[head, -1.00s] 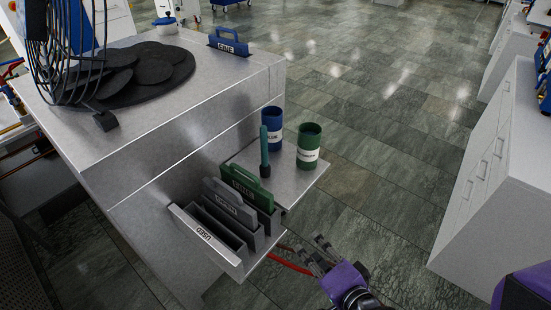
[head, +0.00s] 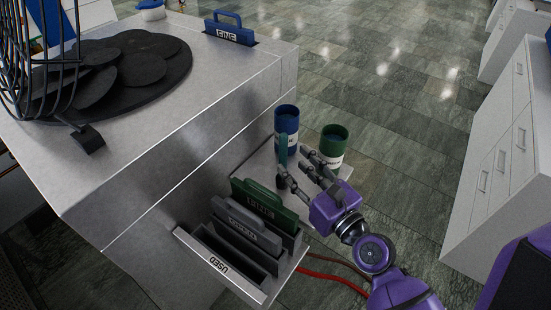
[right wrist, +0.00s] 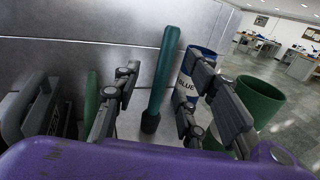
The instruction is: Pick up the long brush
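The long brush is a teal rod (head: 283,148) with a dark lower end, standing nearly upright on the small metal side shelf (head: 256,160). In the right wrist view the brush (right wrist: 163,72) stands between the two spread finger pairs of my right gripper (right wrist: 162,85), its dark end lower down. In the head view the right gripper (head: 297,164) is at the brush, partly covering its lower part. The gripper is open, with gaps visible beside the brush in the right wrist view. My left gripper is not in view.
A blue cup (head: 287,120) and a green cup (head: 333,140) stand close beside the brush. Green (head: 266,200) and grey (head: 245,222) handled plates sit in slots next to a "USED" bin (head: 222,262). The metal cabinet wall rises behind. Red hoses (head: 335,279) hang below.

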